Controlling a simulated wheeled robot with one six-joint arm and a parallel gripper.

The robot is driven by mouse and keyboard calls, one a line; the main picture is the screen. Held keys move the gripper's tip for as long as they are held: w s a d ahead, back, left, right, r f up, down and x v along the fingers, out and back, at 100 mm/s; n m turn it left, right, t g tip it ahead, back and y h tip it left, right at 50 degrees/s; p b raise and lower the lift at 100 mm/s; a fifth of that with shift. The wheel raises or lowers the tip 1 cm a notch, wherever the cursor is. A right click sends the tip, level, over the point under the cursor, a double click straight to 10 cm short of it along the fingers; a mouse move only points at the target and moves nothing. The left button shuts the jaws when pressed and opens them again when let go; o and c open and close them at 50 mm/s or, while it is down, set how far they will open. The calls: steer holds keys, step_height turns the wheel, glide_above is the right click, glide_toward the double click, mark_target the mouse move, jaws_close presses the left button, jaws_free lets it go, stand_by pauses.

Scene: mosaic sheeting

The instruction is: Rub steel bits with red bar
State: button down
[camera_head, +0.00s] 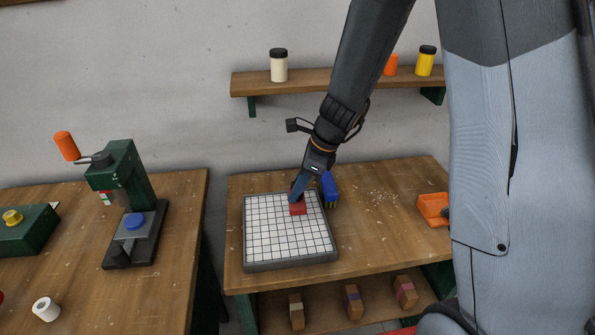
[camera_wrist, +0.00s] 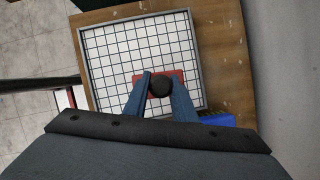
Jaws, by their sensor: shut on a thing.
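A red block (camera_head: 298,210) with a dark round knob rests on or just above a white gridded sheet in a grey-framed tray (camera_head: 290,265). In the wrist view the red block (camera_wrist: 179,77) lies flat over the grid, near the tray's edge closest to my gripper. My gripper (camera_wrist: 161,88) is shut on the dark knob, with a blue finger on either side. In the head view my gripper (camera_head: 296,195) reaches down from the upper right. Small pale specks (camera_head: 384,197) lie scattered on the tabletop right of the tray; I cannot tell whether they are steel.
A blue brush-like thing (camera_head: 329,187) stands close by the tray's right side. An orange container (camera_head: 433,207) is at the table's right. A green press (camera_head: 125,175) stands on the left bench. Several small blocks lie on the lower shelf. The table's front right is clear.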

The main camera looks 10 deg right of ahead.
steer(key=shift+r+p, duration=1.7)
steer(key=shift+r, duration=0.15)
